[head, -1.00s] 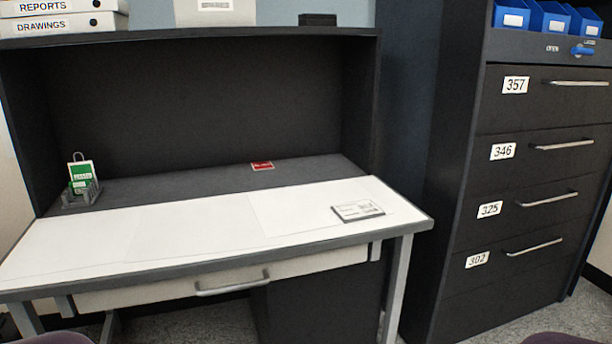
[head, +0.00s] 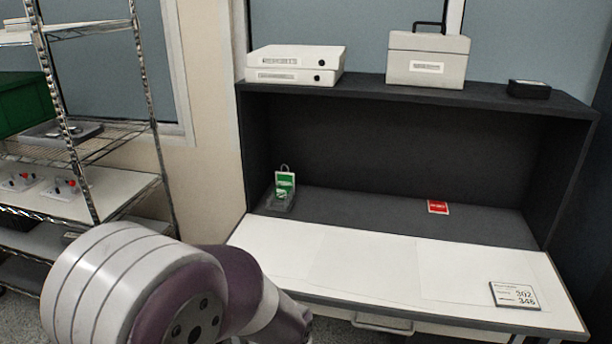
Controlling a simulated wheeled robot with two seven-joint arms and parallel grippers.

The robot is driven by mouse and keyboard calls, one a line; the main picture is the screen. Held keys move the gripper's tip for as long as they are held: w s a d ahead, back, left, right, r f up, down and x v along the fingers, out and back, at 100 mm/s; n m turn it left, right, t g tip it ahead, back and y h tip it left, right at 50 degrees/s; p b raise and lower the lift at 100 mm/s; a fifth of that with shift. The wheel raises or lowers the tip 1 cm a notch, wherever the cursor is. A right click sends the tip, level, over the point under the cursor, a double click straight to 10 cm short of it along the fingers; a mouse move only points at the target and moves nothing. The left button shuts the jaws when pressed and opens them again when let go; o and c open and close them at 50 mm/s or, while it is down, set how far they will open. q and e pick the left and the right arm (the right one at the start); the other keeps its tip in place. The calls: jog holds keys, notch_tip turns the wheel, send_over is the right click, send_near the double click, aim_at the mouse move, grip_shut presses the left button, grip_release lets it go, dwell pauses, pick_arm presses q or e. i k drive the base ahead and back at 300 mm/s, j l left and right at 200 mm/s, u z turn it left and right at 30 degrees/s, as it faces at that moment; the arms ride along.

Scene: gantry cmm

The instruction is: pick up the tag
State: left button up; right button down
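A green and white tag (head: 285,184) with a loop on top stands upright in a small grey holder (head: 280,204) at the left end of the desk's dark rear ledge. A white card (head: 514,296) reading 302 and 346 lies on the white desktop at the right. One of my arms fills the lower left, in front of the desk's left corner. Neither gripper shows.
The white desktop (head: 370,265) is mostly clear. A wire shelf (head: 85,150) with a green bin (head: 25,102) stands at the left.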

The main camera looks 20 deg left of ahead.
aim_at(280, 194)
jog(key=u, duration=1)
jog(key=i+z, duration=0.2)
jog(key=z, duration=0.25)
jog(key=i+z, duration=0.25)
jog(key=z, duration=0.25)
jog(key=i+j+z, duration=0.25)
jog(key=i+j, duration=0.65)
jog(key=i, duration=0.1)
